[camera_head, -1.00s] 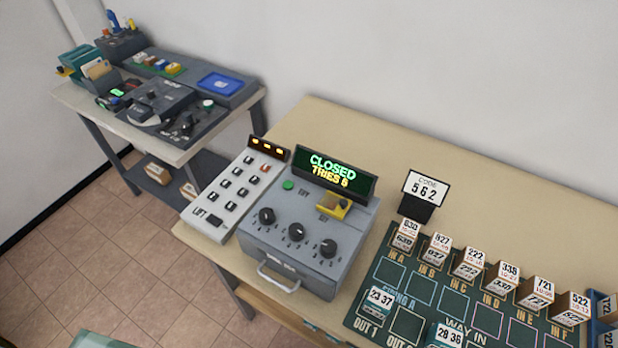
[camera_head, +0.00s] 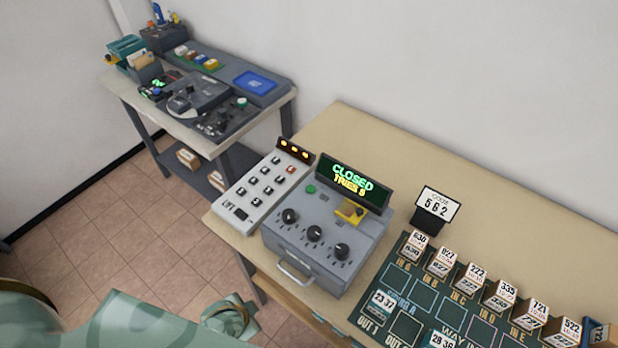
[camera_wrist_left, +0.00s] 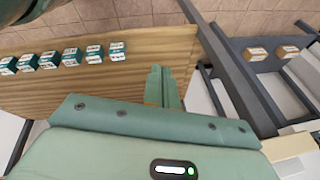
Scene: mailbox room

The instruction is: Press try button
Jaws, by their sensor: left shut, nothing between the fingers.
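The grey box (camera_head: 322,262) with three black dials stands on the wooden table in the head view. A small round green button (camera_head: 310,189) is on its top left; the tiny lettering beside it is too blurred to read here. Its display (camera_head: 353,181) reads CLOSED, TRIES 8. A yellow part (camera_head: 350,212) sits right of the button. My left arm is at the lower left, below and away from the box. In the left wrist view my left gripper (camera_wrist_left: 162,78) has its fingers together with nothing between them. The button is not visible there. My right gripper is not in view.
A pale keypad panel (camera_head: 262,190) stands just left of the grey box. A code card (camera_head: 437,204) reading 562 and a green board (camera_head: 408,290) with several numbered blocks are to the right. A side table (camera_head: 190,122) with equipment is at the back left.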

